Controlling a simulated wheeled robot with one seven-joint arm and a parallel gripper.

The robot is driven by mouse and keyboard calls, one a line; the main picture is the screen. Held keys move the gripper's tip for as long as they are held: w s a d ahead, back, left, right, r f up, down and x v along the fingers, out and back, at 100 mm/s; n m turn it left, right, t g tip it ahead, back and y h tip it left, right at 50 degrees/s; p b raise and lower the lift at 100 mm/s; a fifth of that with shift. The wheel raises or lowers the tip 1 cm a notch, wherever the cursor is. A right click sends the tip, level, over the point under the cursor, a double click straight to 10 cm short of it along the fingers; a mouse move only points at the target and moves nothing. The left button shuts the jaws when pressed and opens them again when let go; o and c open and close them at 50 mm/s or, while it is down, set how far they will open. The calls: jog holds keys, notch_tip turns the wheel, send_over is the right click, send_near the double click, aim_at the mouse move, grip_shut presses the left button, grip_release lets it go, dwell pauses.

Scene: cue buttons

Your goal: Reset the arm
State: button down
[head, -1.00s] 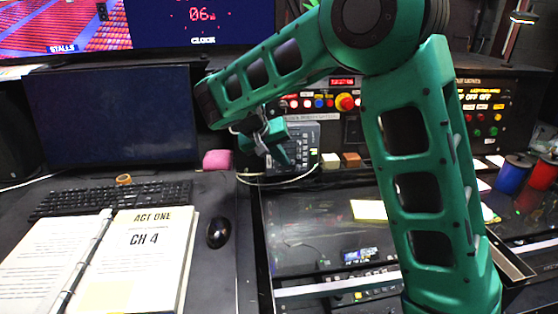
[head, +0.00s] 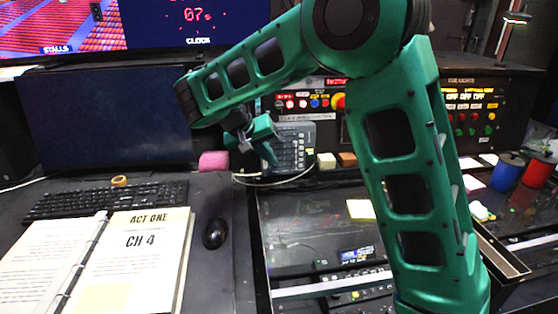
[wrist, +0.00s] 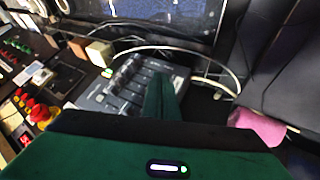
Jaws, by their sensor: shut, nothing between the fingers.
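My green gripper (head: 268,148) hangs at the end of my bent arm, in front of the grey keypad desk unit (head: 292,146) in the head view. Its fingers are together and hold nothing. In the wrist view the shut green fingers (wrist: 162,97) point over the grey unit's keys (wrist: 125,90). The gripper appears above the desk, apart from the buttons. The button panel (head: 318,100), with a large red button (head: 338,101), is behind my arm and partly hidden by it. The red button also shows in the wrist view (wrist: 40,112).
A pink object (head: 214,160) lies left of the keypad unit. A dark monitor (head: 108,115), keyboard (head: 105,200), open binder (head: 130,255) and mouse (head: 215,233) fill the left desk. Red and blue spools (head: 508,172) stand at right. A loose cable (head: 270,181) curves before the unit.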

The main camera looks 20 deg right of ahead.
jog(key=v, duration=0.8)
jog(key=s+d+m+g+y, duration=0.1)
jog(key=s+d, duration=0.5)
jog(key=d, duration=0.5)
jog(key=s+d+m+g+y, duration=0.1)
jog(key=s+d+g, duration=0.1)
jog(key=s+d, duration=0.7)
jog(key=s+d+f+y, duration=0.1)
jog(key=s+f, duration=0.2)
jog(key=s, duration=0.4)
jog(key=s+d+f+m+y, duration=0.1)
jog(key=s+d+f+y, duration=0.1)
jog(key=s, duration=0.6)
jog(key=s+d+f+y, duration=0.1)
jog(key=s+f, duration=0.3)
jog(key=s, duration=0.4)
jog(key=shift+d+f+g+y, duration=0.3)
jog(key=shift+d+g, duration=0.1)
jog(key=shift+d, duration=0.1)
